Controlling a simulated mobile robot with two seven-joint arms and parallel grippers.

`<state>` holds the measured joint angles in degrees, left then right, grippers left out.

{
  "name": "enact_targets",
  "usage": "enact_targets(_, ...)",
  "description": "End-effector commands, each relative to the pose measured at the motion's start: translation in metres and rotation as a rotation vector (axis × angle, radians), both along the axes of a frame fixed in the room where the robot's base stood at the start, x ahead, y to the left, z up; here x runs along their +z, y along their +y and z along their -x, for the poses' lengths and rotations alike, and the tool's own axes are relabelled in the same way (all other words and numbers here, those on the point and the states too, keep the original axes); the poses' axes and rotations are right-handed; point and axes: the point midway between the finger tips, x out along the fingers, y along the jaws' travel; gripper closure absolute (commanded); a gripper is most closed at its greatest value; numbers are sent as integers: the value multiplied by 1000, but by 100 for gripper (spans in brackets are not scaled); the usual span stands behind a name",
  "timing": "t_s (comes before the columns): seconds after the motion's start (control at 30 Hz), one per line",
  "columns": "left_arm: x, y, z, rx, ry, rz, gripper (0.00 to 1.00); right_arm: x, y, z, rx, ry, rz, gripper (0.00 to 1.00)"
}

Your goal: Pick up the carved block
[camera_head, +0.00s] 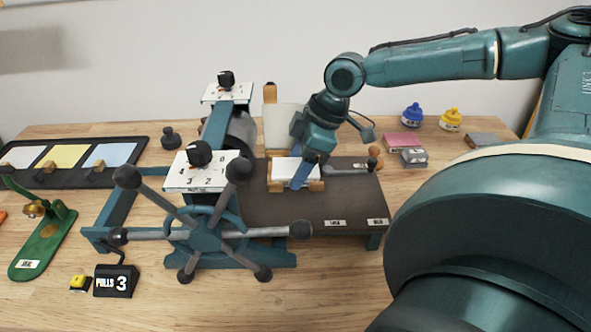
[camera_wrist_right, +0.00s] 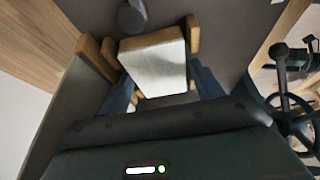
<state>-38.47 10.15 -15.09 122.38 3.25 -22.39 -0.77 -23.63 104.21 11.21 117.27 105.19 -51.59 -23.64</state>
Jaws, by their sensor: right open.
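A pale-topped block (camera_head: 288,168), the likely carved block, lies on the dark press bed (camera_head: 290,210); no carving can be made out. It also shows in the right wrist view (camera_wrist_right: 155,58), with wooden pieces at its sides. My right gripper (camera_head: 302,174) reaches down over it from above. In the right wrist view, the blue fingers (camera_wrist_right: 161,82) are open, one on each side of the block's near end. Whether they touch it cannot be told. In the head view the gripper hides part of the block. My left gripper is not in view.
The press's spoked handwheel (camera_head: 207,236) and roller (camera_head: 240,138) stand left of the block. A handled tool (camera_head: 352,168) lies on the bed to its right. Pink and grey blocks (camera_head: 403,142) and ink bottles (camera_head: 412,115) sit further right. An ink tray (camera_head: 70,180) lies left.

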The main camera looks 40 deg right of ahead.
Motion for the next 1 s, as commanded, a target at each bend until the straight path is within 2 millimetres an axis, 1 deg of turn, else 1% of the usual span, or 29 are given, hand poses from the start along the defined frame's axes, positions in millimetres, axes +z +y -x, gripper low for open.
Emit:
enact_targets(0.23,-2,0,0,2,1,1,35,-4,0,0,0,0,0,35)
enact_targets(0.57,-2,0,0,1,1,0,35,-4,0,0,0,0,0,35)
enact_targets(1.0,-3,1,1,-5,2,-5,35,-4,0,0,0,-1,-1,70)
